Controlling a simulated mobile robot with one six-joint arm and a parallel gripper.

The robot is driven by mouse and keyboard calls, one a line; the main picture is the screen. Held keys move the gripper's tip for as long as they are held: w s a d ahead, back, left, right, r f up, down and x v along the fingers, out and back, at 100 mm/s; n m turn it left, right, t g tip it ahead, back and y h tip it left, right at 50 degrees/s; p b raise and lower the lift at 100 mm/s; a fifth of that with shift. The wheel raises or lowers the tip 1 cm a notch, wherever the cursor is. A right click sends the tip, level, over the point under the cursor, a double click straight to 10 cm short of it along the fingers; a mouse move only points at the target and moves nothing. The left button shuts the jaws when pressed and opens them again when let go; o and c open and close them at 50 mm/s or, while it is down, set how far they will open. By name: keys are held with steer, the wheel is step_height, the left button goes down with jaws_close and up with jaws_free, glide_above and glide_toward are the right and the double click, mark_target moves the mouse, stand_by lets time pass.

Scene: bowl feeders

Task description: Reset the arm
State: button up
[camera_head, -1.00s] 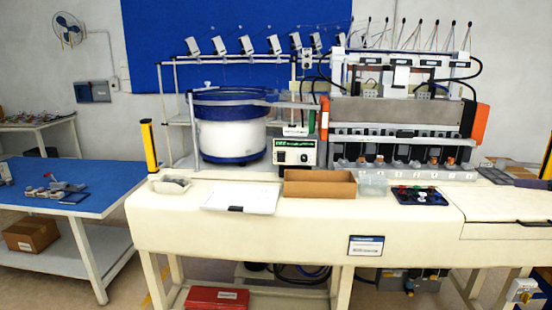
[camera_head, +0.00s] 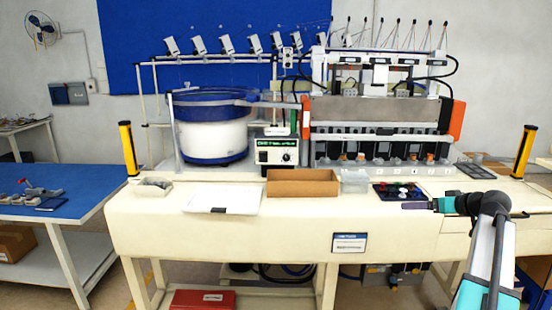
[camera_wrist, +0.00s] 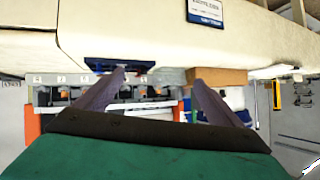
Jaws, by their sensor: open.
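My arm reaches in from the lower right of the head view. My gripper (camera_head: 418,205) is in front of the right part of the cream workbench (camera_head: 270,238), just by the black tray of small coloured parts (camera_head: 393,191). In the wrist view my gripper (camera_wrist: 158,92) shows two dark fingers spread apart with nothing between them. That view is upside down, with the bench edge across the top. I cannot tell how far the fingers are from the bench.
A blue-topped table (camera_head: 55,192) is at left.

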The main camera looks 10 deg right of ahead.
steer(key=w+a+f+n+g+y, duration=0.1)
steer(key=w+a+f+g, duration=0.15)
steer(key=a+f, duration=0.8)
steer(key=w+a+f+n+g+y, duration=0.1)
steer(key=w+a+f+y, duration=0.15)
steer(key=a+f, duration=0.75)
steer(key=s+a+f+g, duration=0.3)
steer(key=s+a+f, duration=0.1)
steer(key=a+f, duration=0.65)
steer(key=s+a+f+g, duration=0.2)
steer(key=s+a+f, duration=0.1)
steer(key=a+f, duration=0.8)
steer(key=s+a+f+n+g, duration=0.1)
steer(key=s+a+f+g, duration=0.1)
steer(key=s+a+f, duration=0.35)
steer(key=s+a+f+g+h, duration=0.1)
steer(key=s+a+f+g, duration=0.1)
steer(key=s+f, duration=0.55)
steer(key=s+a+f+n+g, duration=0.15)
steer(key=s+a+f, duration=0.3)
steer(key=s, duration=0.45)
steer(key=s+d+f+m+g+h, duration=0.1)
steer(key=s+d+m+h, duration=0.1)
steer(key=s, duration=0.6)
steer(key=s+d+f+m+g+h, duration=0.2)
steer(key=s+d, duration=0.1)
steer(key=s, duration=0.4)
steer(key=shift+s+g, duration=0.3)
steer(key=shift+s, duration=0.05)
